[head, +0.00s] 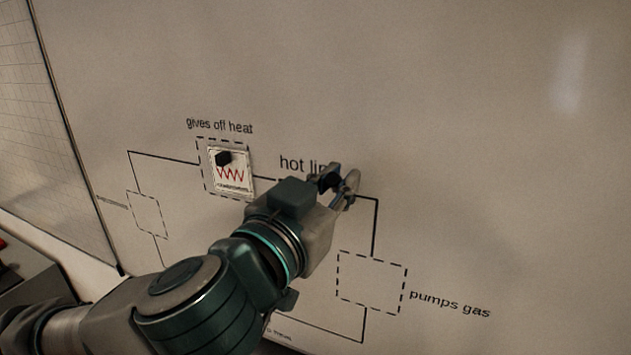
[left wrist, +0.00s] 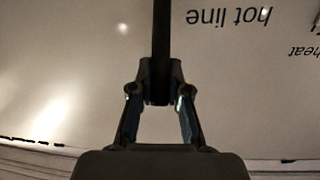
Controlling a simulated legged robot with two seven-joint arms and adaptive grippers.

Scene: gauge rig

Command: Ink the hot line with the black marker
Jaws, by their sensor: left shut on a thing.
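My left gripper (head: 340,184) is in front of the whiteboard (head: 480,150), at the "hot line" label (head: 300,164), and covers the label's end. In the left wrist view, the left gripper (left wrist: 161,88) is shut on a dark, straight rod, the black marker (left wrist: 161,40). The marker's tip is out of view, so I cannot tell whether it touches the board. The hot line (head: 374,225) runs right from the zigzag card, passes behind my gripper, then turns down to the dashed "pumps gas" box (head: 371,282). My right gripper is not in view.
A white card with a red zigzag (head: 231,174) and a black magnet (head: 223,157) sits in the "gives off heat" box. A smaller dashed box (head: 147,214) is at the left. A gridded panel (head: 45,120) borders the board's left edge. The board's upper right is bare.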

